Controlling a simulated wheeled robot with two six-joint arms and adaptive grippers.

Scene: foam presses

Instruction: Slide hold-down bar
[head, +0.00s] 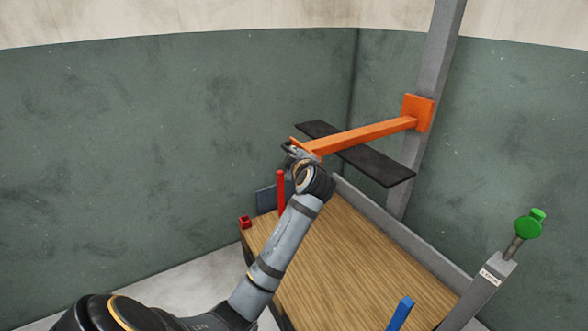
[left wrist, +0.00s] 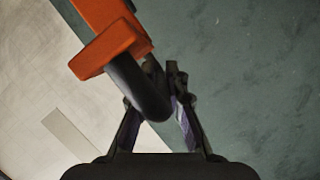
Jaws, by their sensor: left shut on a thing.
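The orange hold-down bar (head: 365,135) reaches left from an orange collar (head: 418,112) on a grey upright post (head: 436,60). In the head view my left gripper (head: 297,152) is at the bar's free left end. In the left wrist view the bar's orange end (left wrist: 108,50) carries a dark curved handle (left wrist: 140,90). My left gripper (left wrist: 158,105) is shut on this handle, with a finger on each side. The fingertips are partly hidden in the head view. My right gripper is not in view.
A dark flat plate (head: 375,164) lies below the bar, above a wooden table (head: 335,250). A red post (head: 281,190) and small red block (head: 245,222) are at the left edge. A green knob (head: 529,224) and blue piece (head: 401,312) are on the right. Walls stand behind.

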